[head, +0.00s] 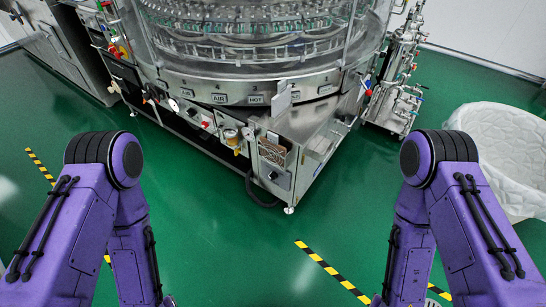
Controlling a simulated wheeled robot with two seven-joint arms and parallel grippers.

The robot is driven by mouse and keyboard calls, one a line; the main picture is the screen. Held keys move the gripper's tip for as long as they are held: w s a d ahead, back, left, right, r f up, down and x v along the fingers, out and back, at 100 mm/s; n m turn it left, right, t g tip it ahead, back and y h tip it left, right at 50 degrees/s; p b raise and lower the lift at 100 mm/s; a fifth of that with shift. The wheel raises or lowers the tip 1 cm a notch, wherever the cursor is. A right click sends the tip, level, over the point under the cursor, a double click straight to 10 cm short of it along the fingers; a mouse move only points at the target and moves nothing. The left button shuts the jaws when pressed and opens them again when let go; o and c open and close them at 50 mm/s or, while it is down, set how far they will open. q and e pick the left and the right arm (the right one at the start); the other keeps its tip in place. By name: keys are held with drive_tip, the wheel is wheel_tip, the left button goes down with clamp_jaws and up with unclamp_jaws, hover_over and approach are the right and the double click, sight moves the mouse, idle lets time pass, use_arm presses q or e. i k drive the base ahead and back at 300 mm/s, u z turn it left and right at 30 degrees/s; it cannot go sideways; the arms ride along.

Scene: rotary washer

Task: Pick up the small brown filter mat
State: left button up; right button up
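A small brown patterned piece, which looks like the filter mat (272,155), sits in a recess on the front of the washer's lower metal housing, near the picture's middle. Its lower edge and how it is held are too small to tell. My two purple arms come in from the lower left and lower right and bend down to the bottom edge. Both grippers are out of view below the picture, well apart from the mat.
The rotary washer (250,85) with its glass drum fills the top middle. A white lined bin (500,150) stands at the right. A steel pipe rack (398,95) stands beside the washer. The green floor (240,240) in front is clear, with yellow-black tape strips.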

sight(272, 139)
drive_tip(key=z, duration=1.45)
drive_tip(key=i, duration=1.8)
drive_tip(key=u, duration=3.1)
